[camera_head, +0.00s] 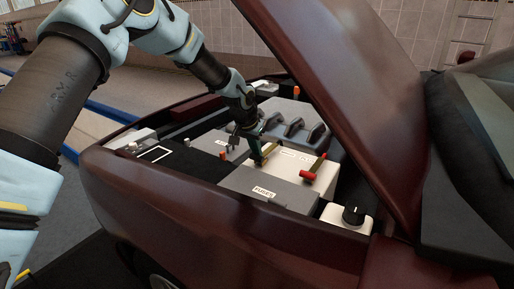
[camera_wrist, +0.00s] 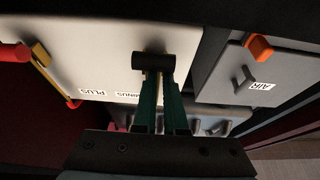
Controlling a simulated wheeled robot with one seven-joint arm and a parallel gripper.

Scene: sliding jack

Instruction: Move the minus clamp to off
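The white battery (camera_head: 325,181) sits in the open engine bay, with PLUS and MINUS labels on its face in the wrist view (camera_wrist: 100,45). The minus clamp (camera_head: 266,154) is a yellow lever with a black crossbar handle (camera_wrist: 152,61). My gripper (camera_head: 254,131) is at this handle. In the wrist view its two green fingers (camera_wrist: 159,85) are close together, one on each side of the yellow lever just under the crossbar, and look shut on it. The plus clamp (camera_head: 314,167), with red handle ends, also shows in the wrist view (camera_wrist: 42,58).
A grey fuse box (camera_head: 240,186) is in front of the battery. A grey AIR box (camera_wrist: 225,75) with an orange latch (camera_wrist: 261,47) is beside it in the wrist view. The raised hood (camera_head: 345,75) overhangs on the right. A black knob (camera_head: 353,215) is at the front right.

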